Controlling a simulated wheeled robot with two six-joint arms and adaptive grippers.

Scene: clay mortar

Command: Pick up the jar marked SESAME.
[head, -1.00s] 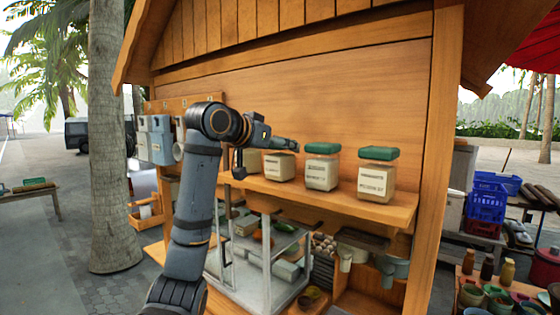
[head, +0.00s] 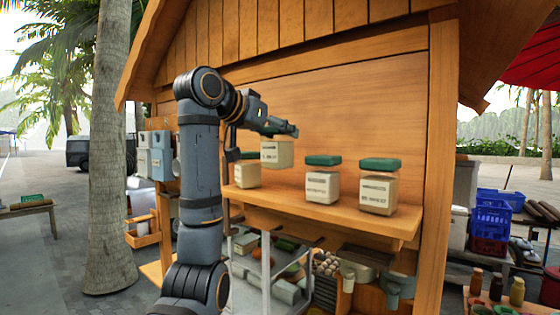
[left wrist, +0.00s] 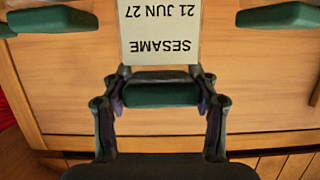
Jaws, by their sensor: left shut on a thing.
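The jar marked SESAME (left wrist: 160,32) has a pale label, upside down in the left wrist view, and a green lid (left wrist: 160,94). My left gripper (left wrist: 160,84) is shut on this jar at its lid, one finger on each side. In the head view the jar (head: 277,154) hangs upright from my left gripper (head: 281,129), raised above the wooden shelf (head: 300,204). Its label is too small to read there. My right gripper is not in view.
Other green-lidded jars stand on the shelf: one (head: 246,173) at the left, one (head: 322,184) in the middle and one (head: 377,190) at the right. A wooden back wall (head: 350,100) rises behind them. A wooden post (head: 440,150) bounds the shelf at right.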

